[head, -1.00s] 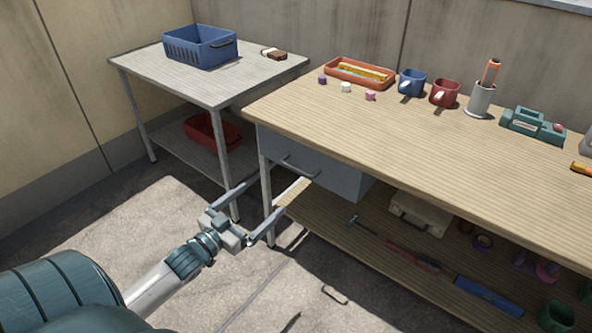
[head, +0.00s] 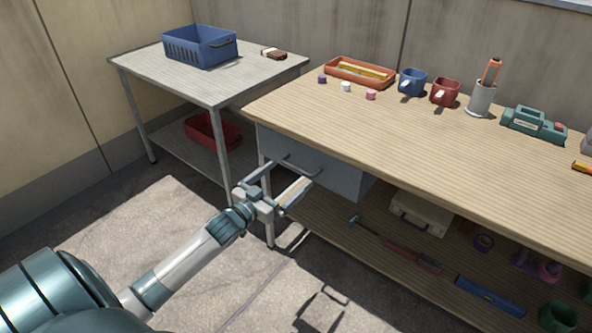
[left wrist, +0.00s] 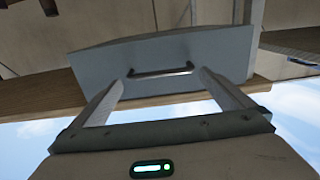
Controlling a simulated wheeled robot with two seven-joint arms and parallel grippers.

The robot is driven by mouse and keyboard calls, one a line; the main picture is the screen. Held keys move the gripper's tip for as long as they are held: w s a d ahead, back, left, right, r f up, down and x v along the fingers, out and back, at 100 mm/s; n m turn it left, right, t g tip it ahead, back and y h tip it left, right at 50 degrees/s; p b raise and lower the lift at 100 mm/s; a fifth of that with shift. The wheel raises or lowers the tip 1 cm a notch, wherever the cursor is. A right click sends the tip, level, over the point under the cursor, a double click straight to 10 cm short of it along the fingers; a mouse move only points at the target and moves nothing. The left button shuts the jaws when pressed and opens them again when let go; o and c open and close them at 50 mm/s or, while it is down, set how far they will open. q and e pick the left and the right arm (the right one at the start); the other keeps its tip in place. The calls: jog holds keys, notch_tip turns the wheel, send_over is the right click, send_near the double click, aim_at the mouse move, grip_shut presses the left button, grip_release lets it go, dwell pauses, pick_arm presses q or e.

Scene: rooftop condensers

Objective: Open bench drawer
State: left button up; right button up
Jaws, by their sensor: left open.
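The bench drawer (head: 338,175) is a grey-blue box under the left end of the wooden bench top (head: 400,140). It appears shut. Its bar handle (head: 298,168) runs across the front, and it also shows in the left wrist view (left wrist: 160,72). My left gripper (head: 284,176) is open and faces the drawer front. In the left wrist view its two fingers (left wrist: 158,80) spread to either side of the handle, which lies between the tips in the picture. I cannot tell whether the fingers touch the drawer. My right gripper is not in view.
A grey side table (head: 215,85) with a blue basket (head: 200,50) stands left of the bench, a red bin (head: 212,130) on its lower shelf. Mugs, a tray and tools stand on the bench top. A case (head: 420,212) and tools lie on the bench's lower shelf.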

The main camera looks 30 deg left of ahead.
aim_at(296, 168)
pick_arm(q)
jog(key=shift+w+d, duration=0.2)
jog(key=shift+w, duration=2.55)
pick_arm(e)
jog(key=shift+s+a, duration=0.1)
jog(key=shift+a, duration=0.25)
pick_arm(q)
jog(key=c, duration=1.2)
jog(key=shift+o, duration=0.2)
jog(key=shift+s, duration=0.1)
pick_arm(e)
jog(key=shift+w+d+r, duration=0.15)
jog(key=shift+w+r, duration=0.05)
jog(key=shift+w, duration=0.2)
